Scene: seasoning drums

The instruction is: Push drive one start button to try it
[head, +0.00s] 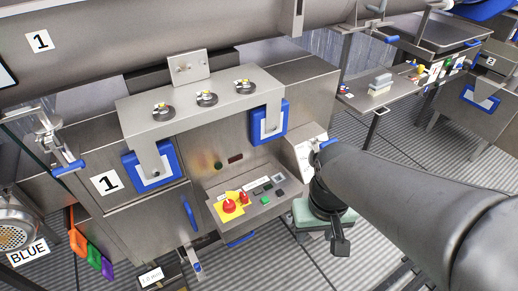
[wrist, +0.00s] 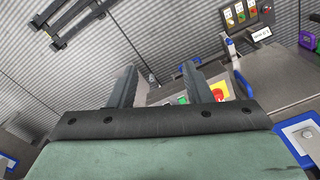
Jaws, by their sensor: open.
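The drive one control box (head: 250,213) juts from the front of the steel machine marked 1. On its sloped top is a green button (head: 266,201), right of a large red button (head: 229,206) on a yellow plate and a smaller red knob (head: 243,197). My gripper (head: 340,241) is right of the box in the head view, apart from its buttons. In the wrist view its two dark fingers (wrist: 160,75) are spread and empty. The large red button (wrist: 218,93) shows just right of the right finger there; that finger hides part of the panel. The button lettering is too small to read.
Blue-framed latches (head: 150,170) and a bracket with round knobs (head: 207,98) are above the box. A white sloped panel (head: 306,147) stands behind my gripper. A second machine's button panel (head: 440,68) is at far right. Grated floor (head: 285,262) is open in front.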

